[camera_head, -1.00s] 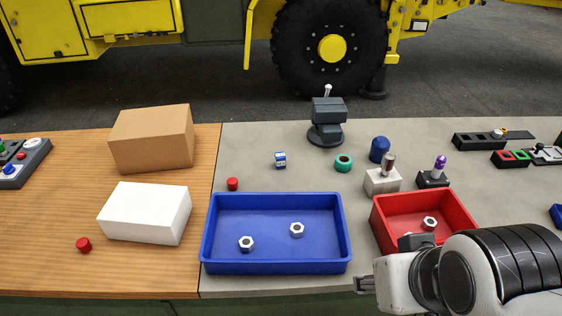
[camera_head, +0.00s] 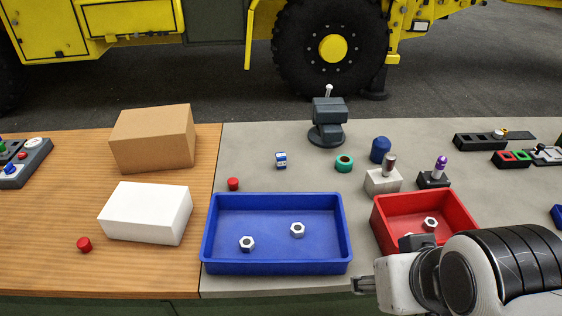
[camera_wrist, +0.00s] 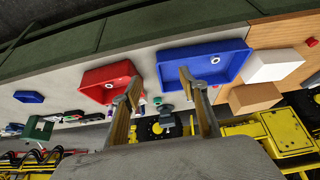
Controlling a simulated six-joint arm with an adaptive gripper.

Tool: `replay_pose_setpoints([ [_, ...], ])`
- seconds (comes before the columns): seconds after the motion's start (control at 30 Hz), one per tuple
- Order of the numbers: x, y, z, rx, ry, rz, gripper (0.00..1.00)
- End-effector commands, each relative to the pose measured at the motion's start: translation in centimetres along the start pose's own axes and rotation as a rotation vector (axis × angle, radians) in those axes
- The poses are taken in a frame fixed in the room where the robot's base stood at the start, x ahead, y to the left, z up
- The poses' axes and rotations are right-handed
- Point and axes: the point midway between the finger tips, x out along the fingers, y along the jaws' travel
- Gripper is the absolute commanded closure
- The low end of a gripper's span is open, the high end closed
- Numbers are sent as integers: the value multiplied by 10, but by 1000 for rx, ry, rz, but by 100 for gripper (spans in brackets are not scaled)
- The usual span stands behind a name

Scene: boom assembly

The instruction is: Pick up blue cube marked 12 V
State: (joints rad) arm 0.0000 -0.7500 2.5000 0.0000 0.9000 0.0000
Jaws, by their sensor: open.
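A small blue cube with a white marking (camera_head: 281,160) sits on the grey tabletop, behind the blue tray and left of the teal ring; its lettering is too small to read. My gripper (camera_head: 364,285) is at the front edge of the table, right of the blue tray and well in front of the cube. In the wrist view my gripper (camera_wrist: 158,82) shows two fingers spread apart with nothing between them. I cannot make out the cube in the wrist view.
A blue tray (camera_head: 213,240) with two nuts lies between my gripper and the cube; a red tray (camera_head: 465,213) is at right. Near the cube are a red cap (camera_head: 233,184), teal ring (camera_head: 344,163) and grey vise (camera_head: 327,122). White (camera_head: 146,212) and brown (camera_head: 152,139) boxes stand left.

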Motion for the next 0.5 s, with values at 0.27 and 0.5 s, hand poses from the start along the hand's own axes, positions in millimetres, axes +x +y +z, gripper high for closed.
replay_pose_setpoints([
  [0.27, 2, -1, -15, -3, 13, -1, 57],
  [0.5, 11, -3, -59, -11, 52, -5, 57],
])
